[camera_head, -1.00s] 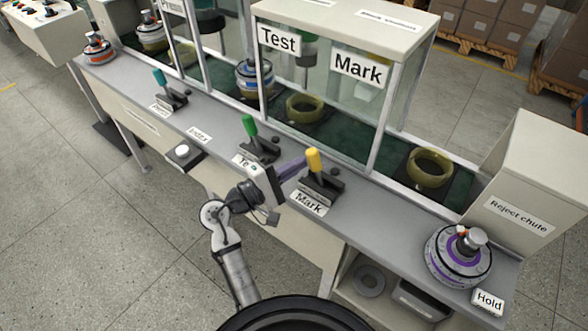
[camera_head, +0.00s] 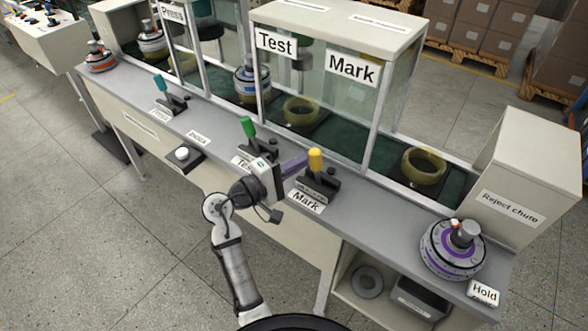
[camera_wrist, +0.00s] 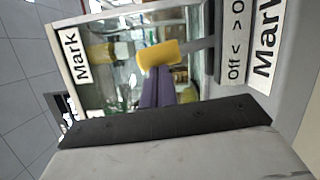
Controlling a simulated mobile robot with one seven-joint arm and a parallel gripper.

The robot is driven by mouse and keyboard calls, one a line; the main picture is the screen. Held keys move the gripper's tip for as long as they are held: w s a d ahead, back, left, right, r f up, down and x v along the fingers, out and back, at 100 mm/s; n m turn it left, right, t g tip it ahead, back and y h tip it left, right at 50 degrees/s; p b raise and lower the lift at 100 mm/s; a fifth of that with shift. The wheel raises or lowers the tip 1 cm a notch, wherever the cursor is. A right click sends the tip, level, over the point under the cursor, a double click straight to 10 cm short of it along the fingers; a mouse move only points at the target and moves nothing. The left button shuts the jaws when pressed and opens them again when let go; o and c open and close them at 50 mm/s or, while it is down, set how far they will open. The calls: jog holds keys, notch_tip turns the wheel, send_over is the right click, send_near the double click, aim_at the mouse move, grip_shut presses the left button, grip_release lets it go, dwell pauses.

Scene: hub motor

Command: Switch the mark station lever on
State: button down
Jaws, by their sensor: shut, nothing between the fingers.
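The mark station lever has a yellow handle (camera_head: 315,159) on a black base (camera_head: 318,186), with a "Mark" label (camera_head: 306,202) in front. The handle stands roughly upright in the head view. My gripper (camera_head: 306,160) is shut and empty, with its purple fingers right beside the handle on its left. In the wrist view the fingertips (camera_wrist: 158,74) lie at the yellow handle (camera_wrist: 158,54) and overlap it; whether they touch I cannot tell. An "Off" marking (camera_wrist: 234,68) shows on the lever's base plate, part of its scale cut off.
The green test lever (camera_head: 247,127) stands left of my gripper, and a teal lever (camera_head: 159,82) further left. The glass Mark enclosure (camera_head: 345,110) rises behind the lever. A purple-ringed hub motor (camera_head: 453,250) sits at the bench's right end by the reject chute (camera_head: 520,170).

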jog(key=shift+s+d+r+m+y+b, duration=0.2)
jog(key=shift+s+d+m, duration=0.15)
jog(key=shift+m, duration=0.25)
jog(key=shift+s+d+r+m+y+b, duration=0.1)
jog(key=shift+s+d+r+m, duration=0.1)
jog(key=shift+d+m, duration=0.3)
jog(key=shift+s+d+r+m+g+y+b, duration=0.1)
jog(key=shift+s+d+m+g+y+b, duration=0.2)
jog(key=shift+m, duration=0.5)
jog(key=shift+s+d+m+g+y+b, duration=0.1)
jog(key=shift+s+d+m+y+b, duration=0.15)
jog(key=shift+d+m, duration=0.4)
jog(key=shift+s+a, duration=0.1)
jog(key=shift+a, duration=0.05)
jog(key=shift+a+r, duration=0.1)
